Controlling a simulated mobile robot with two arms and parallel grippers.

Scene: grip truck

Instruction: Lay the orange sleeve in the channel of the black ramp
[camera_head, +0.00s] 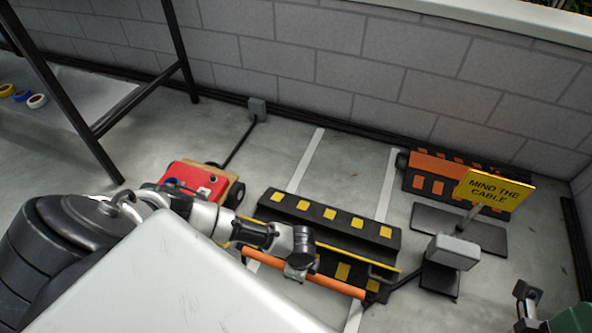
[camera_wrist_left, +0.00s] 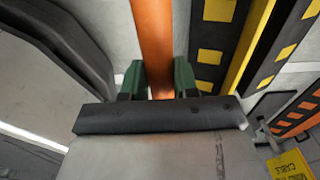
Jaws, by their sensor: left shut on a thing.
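The orange sleeve (camera_head: 335,285) is a long tube, held crosswise in my left gripper (camera_head: 298,270). In the left wrist view the sleeve (camera_wrist_left: 153,40) runs between the two green fingers of the left gripper (camera_wrist_left: 159,80), which are shut on it. The black ramp (camera_head: 318,222) lies on the floor with yellow patches on its slopes and a yellow-edged strip along its middle. The sleeve is on the ramp's near side, roughly parallel to it. In the wrist view the ramp (camera_wrist_left: 207,75) is right of the sleeve. I cannot tell the sleeve's height.
A yellow "MIND THE CABLE" sign (camera_head: 495,190) and a grey box (camera_head: 453,251) stand right of the ramp. An orange and black ramp (camera_head: 430,163) lies near the wall. A red machine (camera_head: 195,178) is at left. A black cable meets the ramp's right end.

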